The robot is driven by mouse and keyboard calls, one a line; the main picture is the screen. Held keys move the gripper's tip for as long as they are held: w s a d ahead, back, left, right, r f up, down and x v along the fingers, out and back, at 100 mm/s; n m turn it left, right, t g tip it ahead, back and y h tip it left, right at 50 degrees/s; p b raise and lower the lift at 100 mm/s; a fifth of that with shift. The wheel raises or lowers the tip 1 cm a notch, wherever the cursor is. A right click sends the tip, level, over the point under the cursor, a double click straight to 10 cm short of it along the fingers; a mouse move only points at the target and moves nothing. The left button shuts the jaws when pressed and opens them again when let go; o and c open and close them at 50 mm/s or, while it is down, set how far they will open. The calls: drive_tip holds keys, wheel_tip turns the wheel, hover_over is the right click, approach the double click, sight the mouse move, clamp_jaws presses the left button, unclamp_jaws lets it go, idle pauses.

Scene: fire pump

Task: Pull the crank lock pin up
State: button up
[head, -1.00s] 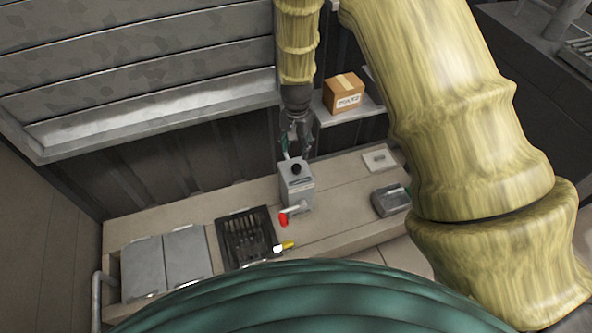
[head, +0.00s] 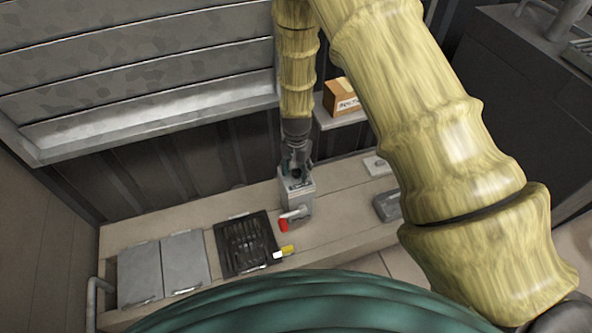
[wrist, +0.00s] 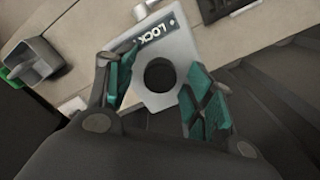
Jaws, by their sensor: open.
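The crank lock pin shows as a round black knob (wrist: 160,75) on top of the grey pump box (wrist: 185,45), beside a LOCK label (wrist: 152,33). In the head view the grey box (head: 299,203) stands upright on the bench, and my gripper (head: 297,170) is right over its top, largely covering the knob. In the wrist view my gripper (wrist: 160,92) is open, with one green-padded finger on each side of the knob and visible gaps between pads and knob. The crank's red handle (head: 283,225) sticks out at the front of the box.
The bench (head: 340,210) carries a black grate (head: 246,244) with a yellow-tipped piece (head: 286,251) beside it, and grey lids (head: 162,268) to the left. A grey device (head: 387,206) sits to the right. A cardboard box (head: 341,97) rests on a shelf behind.

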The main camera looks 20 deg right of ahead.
sight(296, 171)
clamp_jaws()
drive_tip(key=shift+r+p, duration=1.55)
unclamp_jaws()
wheel_tip(296, 171, up, 12)
